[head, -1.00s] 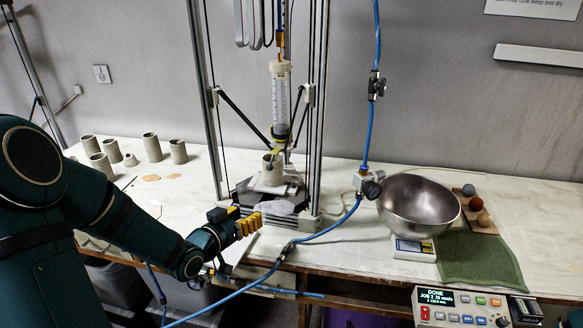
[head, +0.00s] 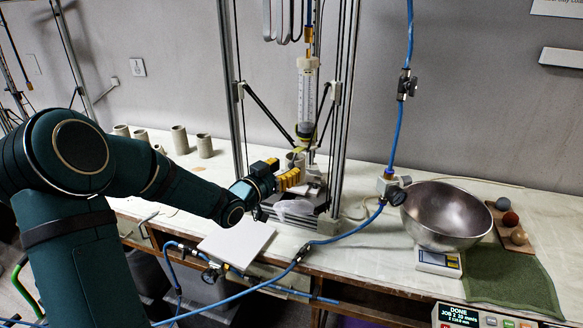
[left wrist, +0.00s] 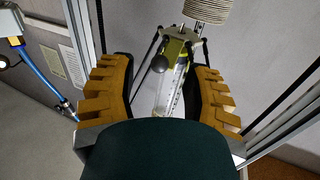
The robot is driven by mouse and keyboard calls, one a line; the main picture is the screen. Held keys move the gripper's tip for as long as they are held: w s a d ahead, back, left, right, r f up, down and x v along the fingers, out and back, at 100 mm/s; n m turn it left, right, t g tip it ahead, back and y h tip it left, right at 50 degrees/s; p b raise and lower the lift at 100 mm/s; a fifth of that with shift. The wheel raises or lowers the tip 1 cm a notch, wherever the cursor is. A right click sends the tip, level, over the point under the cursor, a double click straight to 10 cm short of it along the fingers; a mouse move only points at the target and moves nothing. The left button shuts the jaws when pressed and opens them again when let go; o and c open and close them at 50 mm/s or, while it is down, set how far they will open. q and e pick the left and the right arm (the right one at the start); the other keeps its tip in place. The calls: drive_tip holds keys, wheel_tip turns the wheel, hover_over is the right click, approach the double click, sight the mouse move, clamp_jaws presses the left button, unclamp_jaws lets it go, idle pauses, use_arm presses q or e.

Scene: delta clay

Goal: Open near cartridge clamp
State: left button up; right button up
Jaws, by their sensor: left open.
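The clear cartridge (head: 308,95) hangs upright inside the printer frame. A yellow-green clamp (head: 304,130) sits around its lower end. In the left wrist view the clamp (left wrist: 178,48) has a dark ball knob (left wrist: 159,63) and appears between and beyond the fingers, with the cartridge (left wrist: 172,88) running down behind. My left gripper (head: 287,180), with orange ribbed fingers, is open and empty in front of the printer, lower than the clamp. In the left wrist view its fingers (left wrist: 160,92) stand wide apart and touch nothing that I can see.
A ribbed clay cup (head: 295,159) stands under the nozzle, partly hidden by my gripper. Metal posts (head: 347,100) flank the cartridge. A blue hose (head: 398,130) hangs to the right. A white tile (head: 236,242) lies at the table's front edge, and a steel bowl (head: 446,213) stands right.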

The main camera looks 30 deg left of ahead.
sight(289, 167)
use_arm(q)
drive_tip(key=shift+w+d, duration=0.15)
drive_tip(key=shift+w, duration=0.6)
drive_tip(key=shift+w+d, duration=0.1)
drive_tip(key=shift+w, duration=0.65)
clamp_jaws()
